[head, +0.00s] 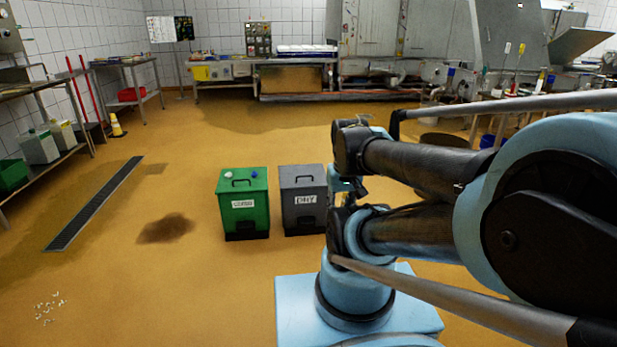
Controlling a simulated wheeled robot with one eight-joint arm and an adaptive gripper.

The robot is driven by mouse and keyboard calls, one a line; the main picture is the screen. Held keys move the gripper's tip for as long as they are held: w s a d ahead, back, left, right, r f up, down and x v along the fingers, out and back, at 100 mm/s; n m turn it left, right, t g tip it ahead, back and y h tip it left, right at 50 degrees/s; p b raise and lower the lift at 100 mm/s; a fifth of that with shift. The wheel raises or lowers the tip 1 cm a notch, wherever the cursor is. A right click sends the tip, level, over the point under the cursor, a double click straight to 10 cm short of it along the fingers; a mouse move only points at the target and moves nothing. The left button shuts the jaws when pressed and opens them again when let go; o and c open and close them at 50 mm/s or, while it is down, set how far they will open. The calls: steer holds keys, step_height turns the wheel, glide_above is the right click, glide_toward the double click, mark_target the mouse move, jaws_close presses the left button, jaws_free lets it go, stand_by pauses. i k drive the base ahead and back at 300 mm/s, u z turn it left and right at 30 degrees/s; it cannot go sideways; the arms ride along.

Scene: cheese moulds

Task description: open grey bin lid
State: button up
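The grey bin (304,212) stands on the floor near the middle of the head view, with a white label on its front. Its lid (302,175) lies flat and shut, with a dark handle on top. The right side of the bin is partly covered by my arm. What looks like part of my gripper (350,187) shows between my arm links, just right of the bin in the picture. Its fingers are mostly hidden, and I cannot tell whether they are open or touch anything.
A green bin (244,210) stands close to the left of the grey one, with a small white and a small blue item on its lid. A floor drain (95,205) runs at left. Shelves (45,145) line the left wall. Open floor lies between.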

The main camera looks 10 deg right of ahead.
mark_target(303, 172)
steer(key=i, duration=1)
